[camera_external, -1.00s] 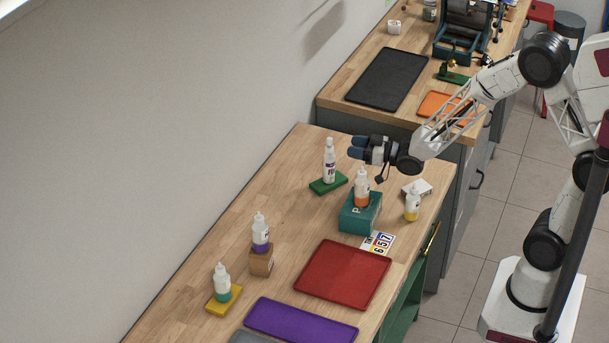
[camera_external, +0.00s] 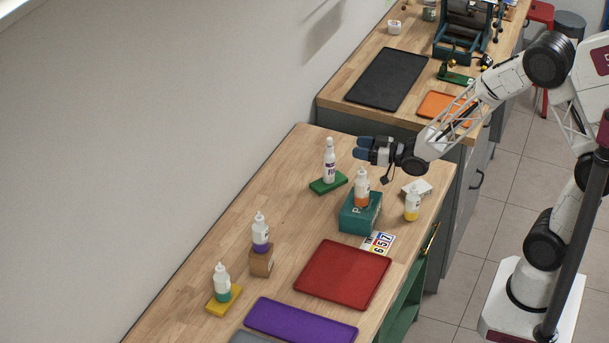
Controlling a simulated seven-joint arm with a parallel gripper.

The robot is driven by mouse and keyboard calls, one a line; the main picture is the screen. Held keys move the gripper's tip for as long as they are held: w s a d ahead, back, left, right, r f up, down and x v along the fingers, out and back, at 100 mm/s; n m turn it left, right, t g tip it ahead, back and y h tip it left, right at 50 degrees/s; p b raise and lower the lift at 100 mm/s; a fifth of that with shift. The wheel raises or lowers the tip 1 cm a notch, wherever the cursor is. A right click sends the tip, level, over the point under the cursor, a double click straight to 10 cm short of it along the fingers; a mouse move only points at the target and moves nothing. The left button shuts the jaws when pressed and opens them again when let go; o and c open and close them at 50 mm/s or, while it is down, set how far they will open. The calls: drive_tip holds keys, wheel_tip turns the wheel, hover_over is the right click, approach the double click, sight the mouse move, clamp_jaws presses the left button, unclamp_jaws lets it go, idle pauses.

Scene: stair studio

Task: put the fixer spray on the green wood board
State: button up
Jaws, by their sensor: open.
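A slim white spray bottle (camera_external: 329,162) with dark label marks, seemingly the fixer spray, stands upright on the small green wood board (camera_external: 317,188) near the back of the wooden table. Its label is too small to read. My gripper (camera_external: 361,148) is open and empty, to the right of the bottle and apart from it. It hangs above the table, over the orange-banded bottle (camera_external: 361,188) on the teal box (camera_external: 352,218) in the picture.
A yellow-banded bottle (camera_external: 412,207) and white block (camera_external: 418,187) stand at right. A red tray (camera_external: 342,274) and purple tray (camera_external: 300,322) lie in front. Other bottles stand on a brown block (camera_external: 261,263) and yellow board (camera_external: 222,304). Bare wood lies left of the green board.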

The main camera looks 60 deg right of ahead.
drive_tip(key=s+a+r+m+g+h, duration=0.2)
drive_tip(key=s+r+g+h, duration=0.2)
drive_tip(key=s+r+g, duration=0.6)
drive_tip(key=s+a+r+g, duration=0.1)
drive_tip(key=s+a+g, duration=0.1)
drive_tip(key=s, duration=1.2)
drive_tip(key=s+a+r+g+y, duration=0.1)
drive_tip(key=s+a+g, duration=0.1)
drive_tip(key=s, duration=1.2)
drive_tip(key=shift+a+r+g, duration=0.3)
drive_tip(key=shift+a+g, duration=0.05)
drive_tip(key=shift+g, duration=0.25)
